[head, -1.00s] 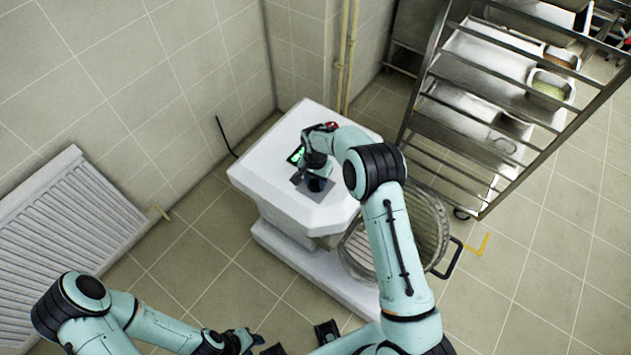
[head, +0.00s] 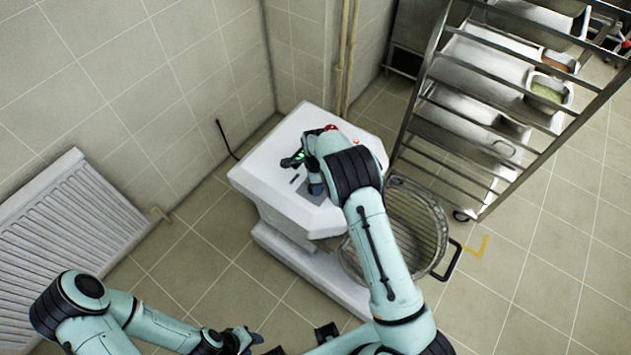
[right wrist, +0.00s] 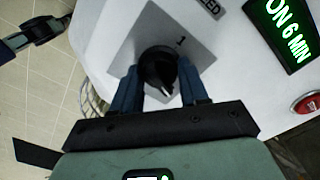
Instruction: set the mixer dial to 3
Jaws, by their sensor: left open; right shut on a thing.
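The mixer (head: 265,180) is a white machine standing by the wall. Its dial (right wrist: 158,68) is a black knob on a grey plate (right wrist: 203,50) in the right wrist view. A printed 1 shows just above the knob; other numbers are hidden or out of view. A pale mark on the knob points toward my gripper; I cannot tell which number it is set to. My right gripper (right wrist: 161,88) is shut on the knob, one blue finger on each side. In the head view my arm hides the knob. My left gripper (head: 252,338) is open and empty, low over the floor.
A lit green display (right wrist: 285,25) reads ON 6 MIN, with a red button (right wrist: 307,103) beside it. A wire-guarded bowl (head: 425,235) sits at the mixer's right. A steel rack (head: 480,110) stands behind right, a radiator (head: 70,215) at left. Floor between is free.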

